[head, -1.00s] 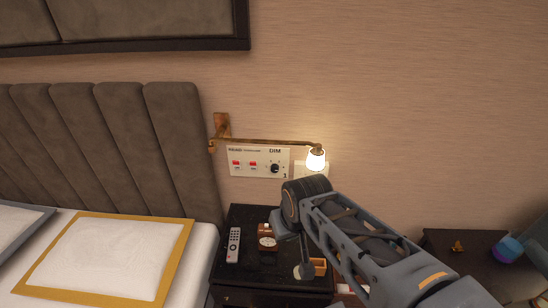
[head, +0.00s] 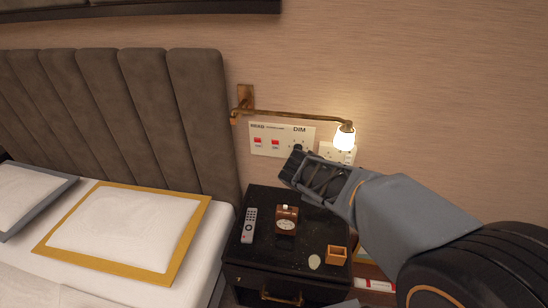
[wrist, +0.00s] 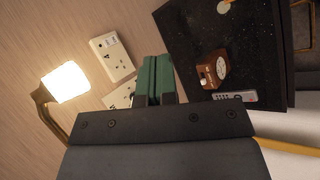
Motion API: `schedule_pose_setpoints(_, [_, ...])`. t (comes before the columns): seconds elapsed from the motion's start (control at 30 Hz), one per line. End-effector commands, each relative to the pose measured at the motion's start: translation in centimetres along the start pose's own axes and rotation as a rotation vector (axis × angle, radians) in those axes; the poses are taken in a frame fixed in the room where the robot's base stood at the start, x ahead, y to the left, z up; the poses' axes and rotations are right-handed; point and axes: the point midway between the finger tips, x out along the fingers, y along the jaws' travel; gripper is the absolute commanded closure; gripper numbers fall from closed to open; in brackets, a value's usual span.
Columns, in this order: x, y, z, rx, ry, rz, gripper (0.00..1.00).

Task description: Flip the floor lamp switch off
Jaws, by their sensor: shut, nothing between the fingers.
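A white wall panel (head: 265,148) with two red switches, the left one (head: 257,142) and the right one (head: 275,143), is on the wall beside the headboard. It also has a dark knob under the letters DIM. The small labels are too blurred to tell which switch is for the floor lamp. My gripper (head: 294,166) is at the panel's lower right, partly covering the knob; contact cannot be told. In the wrist view the green fingers (wrist: 155,76) are shut and empty, pointing at the wall. The red switches do not show there.
A lit wall lamp (head: 344,138) on a brass arm hangs above a socket plate (head: 337,153). Below is a black nightstand (head: 248,268) with a remote (head: 249,226), a brown clock (head: 287,219) and a small wooden box (head: 336,254). The bed is at left.

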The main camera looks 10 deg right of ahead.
Motion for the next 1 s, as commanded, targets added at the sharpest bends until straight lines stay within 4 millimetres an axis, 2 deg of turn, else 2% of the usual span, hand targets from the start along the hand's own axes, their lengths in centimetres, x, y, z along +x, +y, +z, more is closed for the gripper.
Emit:
schedule_pose_setpoints(0.03, [2.5, 0.0, -1.8, -0.129, -0.042, 0.089, 1.00])
schedule_pose_setpoints(0.17, [5.1, 2.3, -6.2, -0.450, -0.138, 0.345, 1.00])
schedule_pose_setpoints(0.2, [5.7, 2.8, -7.8, -0.544, -0.163, 0.424, 1.00])
schedule_pose_setpoints(0.37, [7.1, 3.6, -15.0, -0.874, -0.252, 0.726, 1.00])
schedule_pose_setpoints(0.5, [7.4, 2.8, -20.9, -1.088, -0.301, 0.953, 1.00])
schedule_pose_setpoints(0.6, [7.4, 1.7, -24.1, -1.196, -0.323, 1.082, 1.00])
schedule_pose_setpoints(0.7, [7.3, 0.8, -26.4, -1.269, -0.339, 1.177, 1.00])
schedule_pose_setpoints(0.8, [7.2, 0.1, -27.9, -1.313, -0.346, 1.239, 1.00])
schedule_pose_setpoints(1.0, [7.0, -0.4, -28.9, -1.342, -0.351, 1.283, 1.00])
